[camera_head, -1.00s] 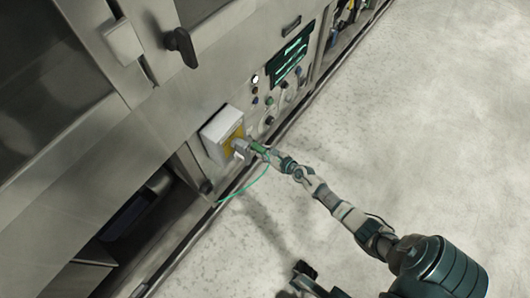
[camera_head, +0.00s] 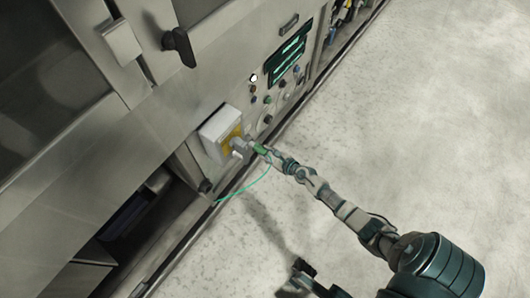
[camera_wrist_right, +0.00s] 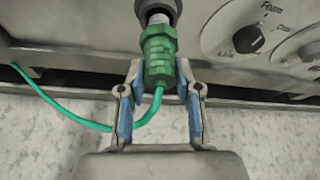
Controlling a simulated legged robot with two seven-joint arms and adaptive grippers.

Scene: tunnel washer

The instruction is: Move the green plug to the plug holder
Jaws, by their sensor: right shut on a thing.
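My right gripper (camera_head: 266,153) is shut on the green plug (camera_head: 260,148), in front of the machine's lower panel. In the right wrist view the two blue-lined fingers (camera_wrist_right: 160,92) sit on both sides of the green plug (camera_wrist_right: 158,57). The plug's pale front end meets a dark grey round socket (camera_wrist_right: 157,8). I cannot tell how deep it sits there. In the head view a grey socket (camera_head: 239,147) juts from a white box (camera_head: 218,133) with a yellow face, right by the plug. A dark part of mine at the bottom may be my left gripper (camera_head: 303,267); its jaws are unclear.
A green cable (camera_head: 245,188) hangs from the plug and runs to the machine's base. Knobs (camera_wrist_right: 249,40) lie right of the plug in the wrist view. A black handle (camera_head: 180,45) sticks out above. The pale floor (camera_head: 430,130) at the right is clear.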

